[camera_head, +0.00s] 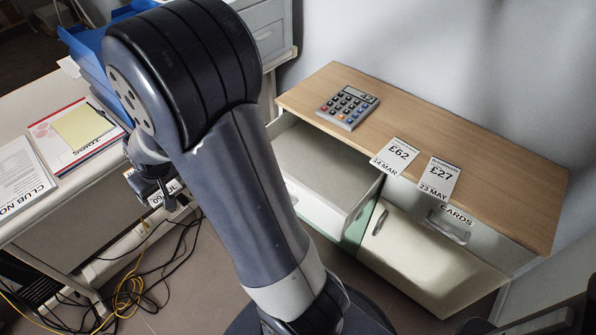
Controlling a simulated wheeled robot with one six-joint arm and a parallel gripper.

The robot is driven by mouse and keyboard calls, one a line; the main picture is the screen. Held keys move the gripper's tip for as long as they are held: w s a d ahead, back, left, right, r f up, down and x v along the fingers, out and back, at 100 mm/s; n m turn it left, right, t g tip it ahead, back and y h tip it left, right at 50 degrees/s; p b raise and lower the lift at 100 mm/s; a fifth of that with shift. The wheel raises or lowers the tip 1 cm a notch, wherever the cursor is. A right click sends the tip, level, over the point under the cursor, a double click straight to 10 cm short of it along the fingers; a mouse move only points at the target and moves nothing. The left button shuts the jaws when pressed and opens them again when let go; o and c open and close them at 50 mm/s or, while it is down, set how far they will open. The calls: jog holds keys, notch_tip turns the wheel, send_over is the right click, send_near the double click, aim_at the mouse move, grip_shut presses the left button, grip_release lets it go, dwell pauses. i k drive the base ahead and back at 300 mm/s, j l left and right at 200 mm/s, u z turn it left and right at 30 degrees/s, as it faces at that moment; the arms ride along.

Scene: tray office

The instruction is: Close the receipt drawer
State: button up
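A drawer (325,160) stands pulled out of the left part of a wood-topped cabinet (430,135). The part of its inside that shows looks bare. My arm hides its left part, and I see no label on it, so I cannot confirm that it is the receipt drawer. My gripper (152,188) is at the left, well apart from this drawer, partly hidden behind my arm. I cannot tell whether its fingers are open or shut. A slip marked 09 JUL (168,196) shows right by the gripper; I cannot tell whether it is held.
A calculator (347,106) and two receipts, £62 (395,156) and £27 (439,178), lie on the cabinet top. The CARDS drawer (450,222) at the right is shut. A desk (75,190) with papers and blue trays (88,55) stands left. Cables (130,290) lie on the floor.

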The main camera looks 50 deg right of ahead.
aim_at(318, 166)
jog(key=k+z, duration=0.15)
jog(key=z, duration=0.3)
jog(key=k+l+z, duration=0.1)
jog(key=z, duration=1.7)
jog(key=j+z, duration=0.4)
jog(key=k+j+z, duration=0.15)
jog(key=z, duration=0.2)
jog(key=j, duration=0.15)
